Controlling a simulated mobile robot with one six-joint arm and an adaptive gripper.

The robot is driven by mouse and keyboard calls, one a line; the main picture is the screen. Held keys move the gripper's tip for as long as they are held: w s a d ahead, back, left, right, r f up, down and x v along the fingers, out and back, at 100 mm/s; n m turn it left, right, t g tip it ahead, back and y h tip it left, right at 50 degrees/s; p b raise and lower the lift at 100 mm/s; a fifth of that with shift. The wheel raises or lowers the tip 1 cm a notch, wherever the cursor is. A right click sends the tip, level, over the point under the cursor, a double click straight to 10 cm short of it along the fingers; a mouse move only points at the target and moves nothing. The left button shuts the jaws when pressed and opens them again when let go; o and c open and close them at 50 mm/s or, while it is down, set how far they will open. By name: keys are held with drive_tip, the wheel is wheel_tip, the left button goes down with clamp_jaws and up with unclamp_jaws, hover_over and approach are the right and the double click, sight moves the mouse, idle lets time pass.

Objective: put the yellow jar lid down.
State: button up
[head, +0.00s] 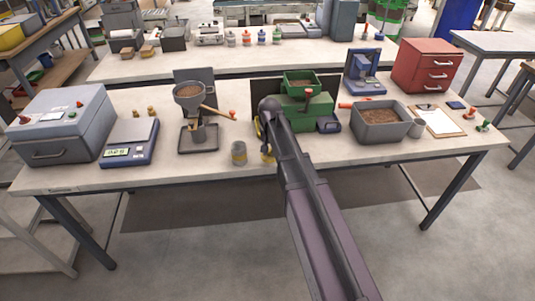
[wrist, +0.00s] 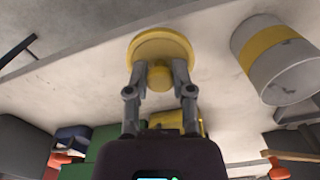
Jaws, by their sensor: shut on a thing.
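The yellow jar lid (wrist: 160,43) is a round disc with a knob (wrist: 160,78). My gripper (wrist: 160,80) is shut on the knob, one finger on each side, and the disc lies beyond the fingertips. In the head view a bit of the lid (head: 267,157) shows beside my arm, low over the front part of the bench; my arm hides most of the gripper there. I cannot tell whether the lid touches the bench top. A grey jar with a yellow band (wrist: 278,62) stands beside the lid, apart from it; it is also left of my arm in the head view (head: 239,153).
The bench top (head: 205,169) is clear along the front around the jar. A green machine (head: 305,108) stands behind my arm, a funnel stand (head: 190,100) to the left, and a grey bin of pellets (head: 380,132) to the right. The bench's front edge is close.

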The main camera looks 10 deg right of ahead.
drive_tip(key=shift+w+a+f, duration=0.1)
drive_tip(key=shift+w, duration=0.8)
drive_tip(key=shift+w, duration=0.25)
drive_tip(key=shift+w+f+b, duration=0.45)
drive_tip(key=shift+f+b, duration=1.4)
drive_tip(key=shift+b, duration=0.05)
drive_tip(key=shift+f, duration=0.15)
drive_tip(key=o, duration=0.8)
drive_tip(key=shift+o, duration=0.2)
